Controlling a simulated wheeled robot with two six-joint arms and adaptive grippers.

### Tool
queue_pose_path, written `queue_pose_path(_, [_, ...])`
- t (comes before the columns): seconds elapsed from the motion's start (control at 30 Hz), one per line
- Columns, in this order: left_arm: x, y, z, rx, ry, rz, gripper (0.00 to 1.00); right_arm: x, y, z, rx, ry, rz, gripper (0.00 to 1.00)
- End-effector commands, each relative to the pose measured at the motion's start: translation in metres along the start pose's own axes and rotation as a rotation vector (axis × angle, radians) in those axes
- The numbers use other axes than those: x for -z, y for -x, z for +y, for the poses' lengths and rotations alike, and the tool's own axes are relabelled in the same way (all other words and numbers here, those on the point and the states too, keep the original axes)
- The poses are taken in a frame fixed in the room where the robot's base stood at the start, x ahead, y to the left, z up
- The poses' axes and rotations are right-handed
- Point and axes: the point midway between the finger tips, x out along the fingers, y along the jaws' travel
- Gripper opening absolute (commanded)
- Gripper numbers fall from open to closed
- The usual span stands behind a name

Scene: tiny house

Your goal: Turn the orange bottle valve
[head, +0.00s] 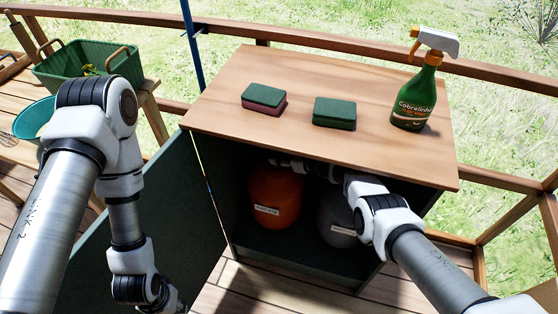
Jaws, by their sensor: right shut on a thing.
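The orange bottle (275,196) stands upright inside the open cabinet under the wooden top, with a white label on its front. My right arm reaches into the cabinet from the right. My right gripper (286,164) is at the top of the orange bottle, shut on its valve. The valve itself is mostly hidden by the gripper and the cabinet top's shadow. My left arm hangs down at the left, outside the cabinet door, and its fingers are beyond the bottom of the picture.
A grey bottle (338,222) stands right of the orange one, partly behind my right arm. The cabinet top (225,90) overhangs closely. Its open door (150,225) is at the left. Two sponges (264,98) (335,113) and a spray bottle (415,98) stand on top.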

Motion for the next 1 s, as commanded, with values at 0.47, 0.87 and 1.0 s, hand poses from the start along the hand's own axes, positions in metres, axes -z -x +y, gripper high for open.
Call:
queue_pose_path(0.47, [0.0, 0.001, 0.0, 0.0, 0.0, 0.001, 0.39, 0.0, 0.0, 0.001, -0.001, 0.0, 0.001, 0.65])
queue_pose_path(0.87, [0.0, 0.013, 0.0, 0.0, 0.0, 0.001, 0.39, -0.004, 0.001, 0.002, 0.032, -0.013, 0.001, 0.65])
queue_pose_path(1.0, [0.0, 0.04, 0.0, 0.0, 0.0, 0.001, 0.39, -0.009, 0.004, 0.005, 0.132, -0.058, 0.0, 0.65])
